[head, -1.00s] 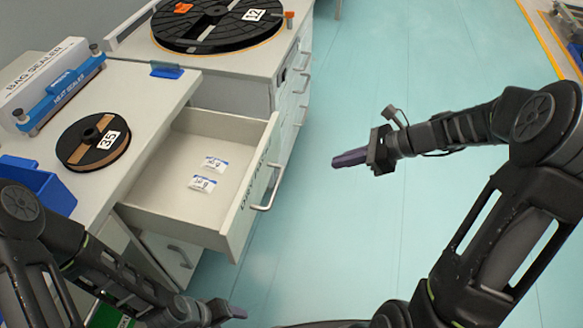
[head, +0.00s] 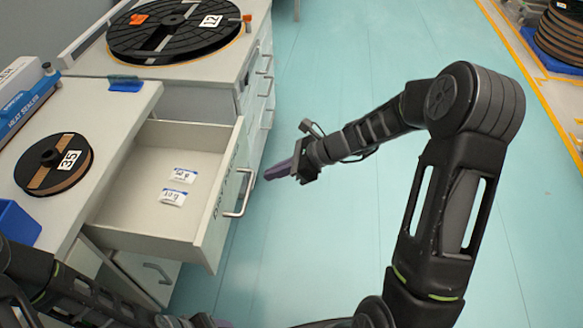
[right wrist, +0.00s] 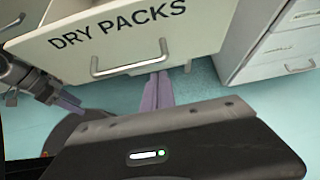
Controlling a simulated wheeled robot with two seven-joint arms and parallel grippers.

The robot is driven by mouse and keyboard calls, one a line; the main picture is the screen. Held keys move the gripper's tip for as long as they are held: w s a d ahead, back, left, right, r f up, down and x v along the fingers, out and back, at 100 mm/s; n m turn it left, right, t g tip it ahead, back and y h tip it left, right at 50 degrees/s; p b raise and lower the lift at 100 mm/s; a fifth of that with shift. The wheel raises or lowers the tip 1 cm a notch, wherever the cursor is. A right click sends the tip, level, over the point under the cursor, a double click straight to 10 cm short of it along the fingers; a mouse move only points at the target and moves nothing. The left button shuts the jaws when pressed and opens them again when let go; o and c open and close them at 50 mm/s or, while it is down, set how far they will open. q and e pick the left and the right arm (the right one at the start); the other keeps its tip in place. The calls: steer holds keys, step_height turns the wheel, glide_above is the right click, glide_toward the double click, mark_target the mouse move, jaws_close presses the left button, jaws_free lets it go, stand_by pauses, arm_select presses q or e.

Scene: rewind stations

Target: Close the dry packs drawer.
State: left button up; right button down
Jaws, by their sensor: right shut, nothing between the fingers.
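The dry packs drawer (head: 118,234) stands pulled out from the white bench, with two small white packs (head: 176,186) lying inside. Its front, lettered DRY PACKS, fills the top of the right wrist view (right wrist: 200,32). A metal bar handle (head: 241,196) is on that front. My right gripper (head: 268,175) is shut and empty, a little to the right of the drawer front in the head view. In the right wrist view its fingers (right wrist: 157,92) point toward the front, just below the handle; I cannot tell whether they touch. My left gripper (head: 212,322) is at the bottom edge, mostly cut off.
A reel marked 35 (head: 53,164), a blue bin (head: 17,222) and a heat sealer (head: 22,100) stand on the bench. A large reel marked 12 (head: 172,30) sits on the unit behind.

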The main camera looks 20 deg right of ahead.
steer(key=shift+w+a+f, duration=0.1)
steer(key=shift+w+a, duration=0.2)
steer(key=shift+a, duration=0.2)
steer(key=shift+w+a+f, duration=0.1)
steer(key=shift+w+a, duration=0.2)
steer(key=shift+a, duration=0.2)
